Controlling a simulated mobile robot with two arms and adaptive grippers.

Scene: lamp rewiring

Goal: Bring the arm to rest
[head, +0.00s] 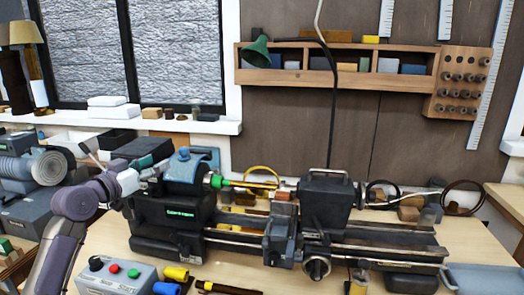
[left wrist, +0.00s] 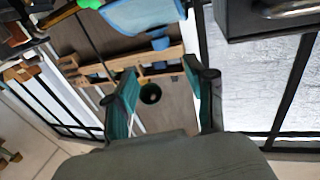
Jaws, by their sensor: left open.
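My left arm enters the head view from the lower left and bends toward the lathe. Its gripper (head: 152,168) is at the left end of the lathe headstock, beside the blue cloth (head: 197,163) and in front of a dark box. In the left wrist view my left gripper (left wrist: 160,75) shows two teal fingers spread apart with nothing between them. The blue cloth also shows beyond the fingertips there (left wrist: 143,17). I cannot tell in the head view whether the gripper touches the headstock or is just apart from it. My right gripper is in neither view.
The dark lathe (head: 165,215) fills the middle of the bench. A grey control box (head: 117,280) with coloured buttons stands at the front left. A green lamp shade (head: 257,52) hangs before the wall shelf (head: 290,77). Wire coils lie behind the lathe.

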